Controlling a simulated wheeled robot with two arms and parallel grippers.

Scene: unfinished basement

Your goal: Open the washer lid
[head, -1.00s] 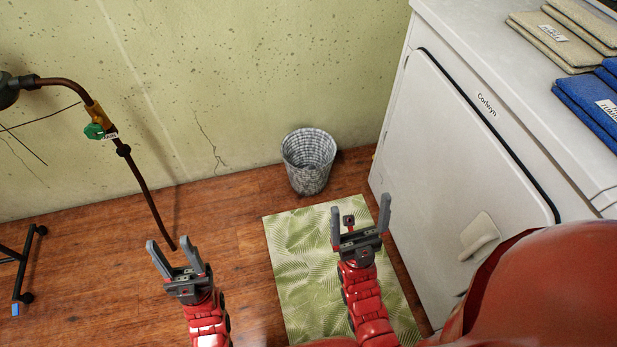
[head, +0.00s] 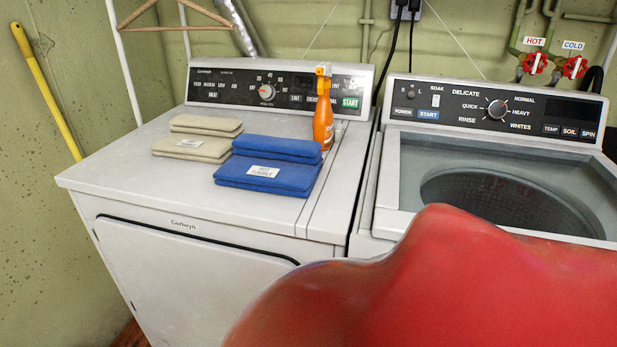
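The washer (head: 384,190) stands at the right, a white top-loader with a dark control panel (head: 490,110) at its back. Its lid (head: 410,172) appears to lie flat and shut, with a grey frame and a dark round window (head: 480,195) through which a perforated drum shows. No raised lid stands against the panel. A large red part of my own arm covers the washer's front and the lid's near edge. Neither of my grippers is in view.
A white dryer (head: 120,175) stands left of the washer, a narrow gap between them. On it are beige cloths (head: 193,147), blue cloths (head: 268,175) and an orange spray bottle (head: 323,125). Red hot and cold taps (head: 535,63) are on the wall behind the washer.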

